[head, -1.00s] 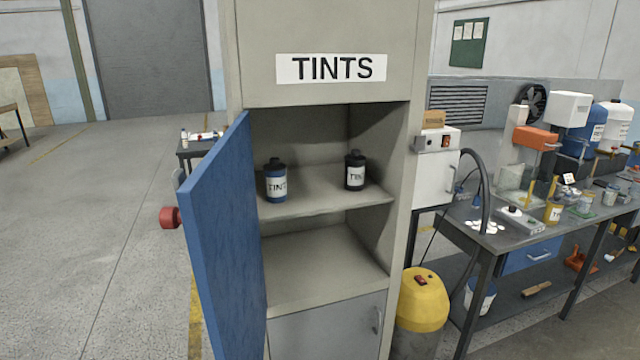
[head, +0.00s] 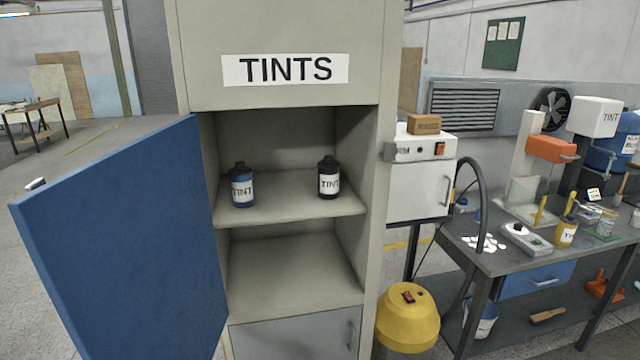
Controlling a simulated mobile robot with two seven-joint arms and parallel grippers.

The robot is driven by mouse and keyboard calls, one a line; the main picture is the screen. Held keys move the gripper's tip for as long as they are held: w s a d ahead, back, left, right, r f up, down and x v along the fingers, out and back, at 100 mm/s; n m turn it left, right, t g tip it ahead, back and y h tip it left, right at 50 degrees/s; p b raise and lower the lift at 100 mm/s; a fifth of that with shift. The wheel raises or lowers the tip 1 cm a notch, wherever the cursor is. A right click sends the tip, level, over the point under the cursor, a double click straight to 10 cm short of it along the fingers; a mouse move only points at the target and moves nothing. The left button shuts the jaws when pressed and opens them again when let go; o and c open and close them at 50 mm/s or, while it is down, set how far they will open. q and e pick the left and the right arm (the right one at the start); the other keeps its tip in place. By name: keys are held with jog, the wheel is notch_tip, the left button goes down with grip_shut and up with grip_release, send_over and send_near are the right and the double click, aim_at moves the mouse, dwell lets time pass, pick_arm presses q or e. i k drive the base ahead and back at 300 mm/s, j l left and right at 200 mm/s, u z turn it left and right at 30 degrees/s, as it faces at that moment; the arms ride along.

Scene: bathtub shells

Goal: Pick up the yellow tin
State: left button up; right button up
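A small yellow tin (head: 565,233) with a white label stands on the workbench (head: 500,262) at the right, close to a yellow-handled tool. In the open cabinet (head: 290,210) marked TINTS, a blue tin (head: 242,188) and a black tin (head: 328,180) with white labels stand on the upper shelf. Neither of my grippers is in view, so I cannot see what they hold.
The blue cabinet door (head: 130,250) stands open at the left and fills the near floor there. A yellow-topped drum (head: 407,318) stands between cabinet and bench. A white box (head: 420,190) stands behind it. A hose (head: 484,195) arches over the bench's left end.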

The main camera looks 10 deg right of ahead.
aim_at(564, 234)
jog(key=l+u, duration=0.3)
jog(key=l, duration=0.75)
jog(key=k+l+u, duration=0.1)
jog(key=l+u, duration=0.15)
jog(key=l, duration=0.8)
jog(key=l+u, duration=0.15)
jog(key=l, duration=0.95)
jog(key=l+z, duration=0.15)
jog(key=l, duration=0.4)
jog(key=i+l+z, duration=0.15)
jog(key=l, duration=0.35)
